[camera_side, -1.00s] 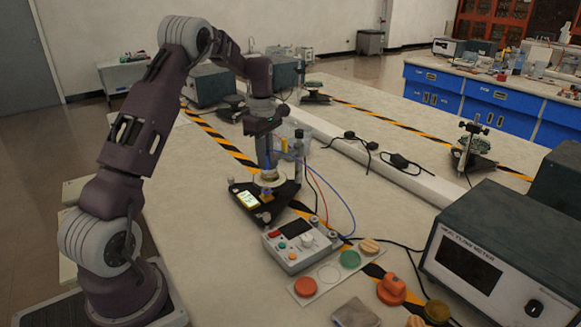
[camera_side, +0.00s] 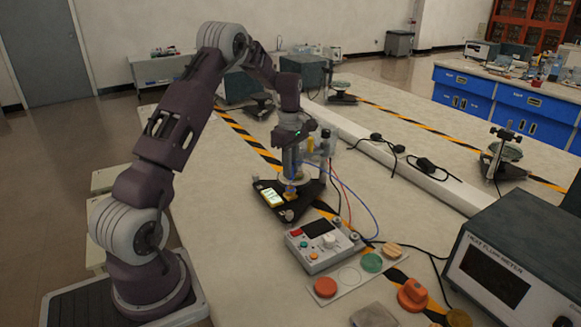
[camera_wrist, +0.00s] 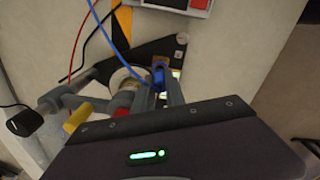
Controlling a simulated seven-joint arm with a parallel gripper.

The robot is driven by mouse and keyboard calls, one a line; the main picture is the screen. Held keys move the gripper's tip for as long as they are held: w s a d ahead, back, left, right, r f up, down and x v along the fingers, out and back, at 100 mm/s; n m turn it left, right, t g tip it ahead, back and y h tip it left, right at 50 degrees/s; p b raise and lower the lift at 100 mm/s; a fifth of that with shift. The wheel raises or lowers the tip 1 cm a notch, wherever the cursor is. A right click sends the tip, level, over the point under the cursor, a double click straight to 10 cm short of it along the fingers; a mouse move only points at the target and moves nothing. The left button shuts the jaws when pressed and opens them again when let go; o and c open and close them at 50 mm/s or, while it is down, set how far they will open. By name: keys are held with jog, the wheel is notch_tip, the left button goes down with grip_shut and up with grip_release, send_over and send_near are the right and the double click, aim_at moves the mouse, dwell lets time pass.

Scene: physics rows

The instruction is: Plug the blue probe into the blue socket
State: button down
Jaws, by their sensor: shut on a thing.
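My gripper (camera_wrist: 159,92) is shut on a blue piece, which looks like the blue probe (camera_wrist: 158,71), in the wrist view. A blue cable loops near it. In the side view my gripper (camera_side: 291,172) is upright and low over a black triangular base plate (camera_side: 300,205), in front of a round pale disc there. The plate also shows in the wrist view (camera_wrist: 150,48). I cannot make out the blue socket or tell whether the probe touches it; the fingers and wrist housing hide the contact.
A grey control box (camera_side: 318,246) stands before the plate, with red and blue wires. A post with clamps (camera_side: 325,150) stands close right of the gripper. Coloured round pieces on a strip (camera_side: 350,277) and a heat flow meter (camera_side: 500,270) lie nearer. The table left of the plate is clear.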

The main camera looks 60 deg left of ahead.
jog(key=shift+f, duration=1.6)
dwell(1.2)
jog(key=c, duration=1.1)
grip_release()
jog(key=shift+o, duration=0.2)
jog(key=shift+r, duration=3.8)
